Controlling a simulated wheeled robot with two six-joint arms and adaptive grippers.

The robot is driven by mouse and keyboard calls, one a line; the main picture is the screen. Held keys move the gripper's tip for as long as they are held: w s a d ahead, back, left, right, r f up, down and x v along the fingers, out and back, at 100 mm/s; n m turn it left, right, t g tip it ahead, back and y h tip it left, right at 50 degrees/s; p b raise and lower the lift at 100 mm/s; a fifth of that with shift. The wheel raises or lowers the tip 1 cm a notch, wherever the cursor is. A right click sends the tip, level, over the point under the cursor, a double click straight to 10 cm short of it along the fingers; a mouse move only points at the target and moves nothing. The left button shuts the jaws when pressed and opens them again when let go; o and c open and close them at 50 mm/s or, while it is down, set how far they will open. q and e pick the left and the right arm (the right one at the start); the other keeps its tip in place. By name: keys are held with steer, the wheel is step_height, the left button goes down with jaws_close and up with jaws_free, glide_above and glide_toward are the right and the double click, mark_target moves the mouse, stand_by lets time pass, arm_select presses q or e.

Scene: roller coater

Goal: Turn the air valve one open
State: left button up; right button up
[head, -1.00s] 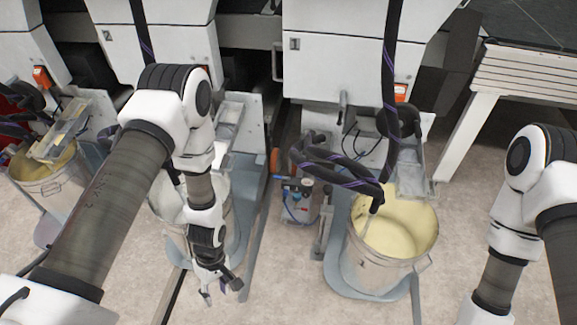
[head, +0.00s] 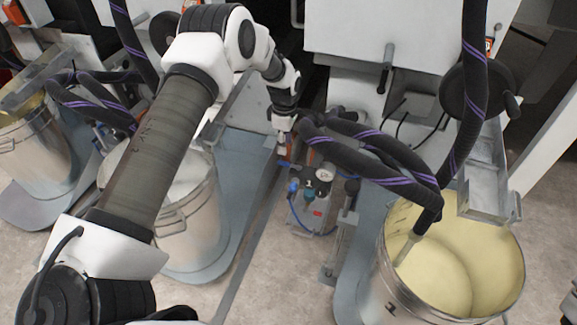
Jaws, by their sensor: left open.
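A small air unit (head: 318,212) stands on the floor between two blue-grey drum bases. It has a round gauge (head: 324,174), a teal knob (head: 309,193) and blue fittings and tubing. A small blue valve part (head: 286,165) shows at its upper left, right beside my left gripper; I cannot tell its turn position. My left gripper (head: 283,151) comes down from above, with its fingertips close to that blue part. It is small here, and I cannot tell whether it touches. My right gripper is out of view.
A drum of cream-coloured coating (head: 470,245) stands at right, with a thick black hose (head: 370,155) arching close to the air unit. Another metal drum (head: 190,215) stands behind my left arm. White machine housings (head: 400,40) fill the back.

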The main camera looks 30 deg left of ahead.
mark_target(285, 163)
arm_select(q)
step_height(285, 163, down, 7)
steer(key=b, duration=0.2)
steer(key=shift+f+b, duration=0.1)
steer(key=shift+b, duration=0.3)
jaws_close()
steer(key=shift+s, duration=0.1)
